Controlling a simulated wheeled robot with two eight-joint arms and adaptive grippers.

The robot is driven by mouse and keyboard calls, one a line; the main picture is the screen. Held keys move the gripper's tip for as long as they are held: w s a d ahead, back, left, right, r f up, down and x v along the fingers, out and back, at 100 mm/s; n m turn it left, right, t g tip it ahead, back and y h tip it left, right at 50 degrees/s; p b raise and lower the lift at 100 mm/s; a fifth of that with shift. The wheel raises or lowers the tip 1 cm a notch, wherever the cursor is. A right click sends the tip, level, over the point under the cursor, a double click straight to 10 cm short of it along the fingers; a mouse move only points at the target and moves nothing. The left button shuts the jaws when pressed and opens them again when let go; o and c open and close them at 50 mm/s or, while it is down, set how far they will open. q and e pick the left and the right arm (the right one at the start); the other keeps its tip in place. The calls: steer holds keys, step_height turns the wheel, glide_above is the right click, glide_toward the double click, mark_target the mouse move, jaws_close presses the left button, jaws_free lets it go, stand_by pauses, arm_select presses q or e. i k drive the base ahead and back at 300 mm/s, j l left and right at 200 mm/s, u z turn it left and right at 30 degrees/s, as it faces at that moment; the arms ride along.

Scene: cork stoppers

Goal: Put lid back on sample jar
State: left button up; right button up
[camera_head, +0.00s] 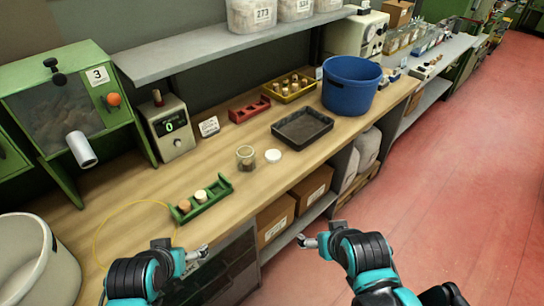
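The sample jar (246,158) is a small clear glass jar with brown contents. It stands upright on the wooden bench with its top uncovered. A round white lid (273,156) lies flat on the bench just right of the jar, apart from it. My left gripper (181,249) is at the bottom of the view, in front of the bench and well short of the jar. Its fingers look spread and empty. My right gripper (321,235) is to the right, over the floor side of the bench edge, also spread and empty.
A green rack (203,200) with cork stoppers stands front-left of the jar. A black tray (303,127) and blue bucket (351,86) are behind right. A red rack (249,110) and yellow tray (290,87) sit farther back. A thin yellow loop (98,236) lies at left.

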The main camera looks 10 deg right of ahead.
mark_target(246, 155)
steer(key=i+l+u, duration=0.2)
steer(key=u, duration=0.15)
steer(key=i+l+u, duration=0.3)
steer(key=l, duration=0.2)
steer(key=l+u, duration=0.35)
steer(key=i+l+u, duration=0.1)
steer(key=l+u, duration=0.2)
steer(key=l, duration=0.15)
